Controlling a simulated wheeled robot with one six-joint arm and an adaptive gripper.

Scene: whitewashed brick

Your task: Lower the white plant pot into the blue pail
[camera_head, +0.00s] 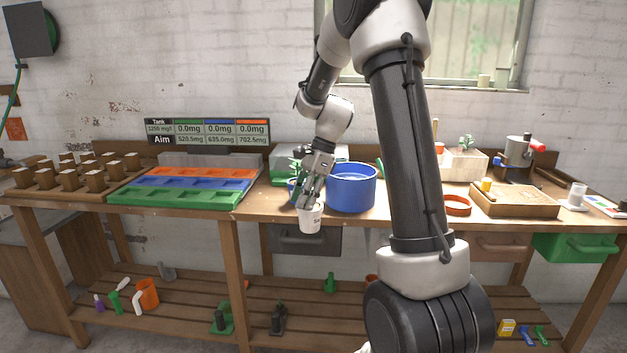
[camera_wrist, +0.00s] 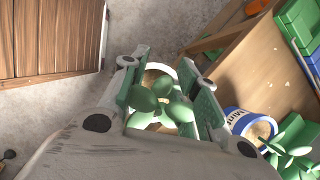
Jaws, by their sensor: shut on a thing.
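The white plant pot (camera_head: 311,220) hangs upright, or nearly so, from my gripper (camera_head: 313,192) at the table's front edge. In the wrist view its white rim (camera_wrist: 157,70), soil and green leaves show between the two finger pads of my gripper (camera_wrist: 167,100), which is shut on it. The blue pail (camera_head: 351,190) stands on the table to the right of the gripper and a little behind it. The pot is outside the pail and apart from it. The pail's inside is mostly hidden by its front wall, and I cannot make the pail out in the wrist view.
A blue-labelled pot reading "Mint" (camera_wrist: 250,124) stands on the table close to my gripper, with a green-leaved plant (camera_wrist: 291,148) beside it. A tray of orange, blue and green rows (camera_head: 185,184) lies to the left. An orange ring (camera_head: 457,206) lies right of the pail.

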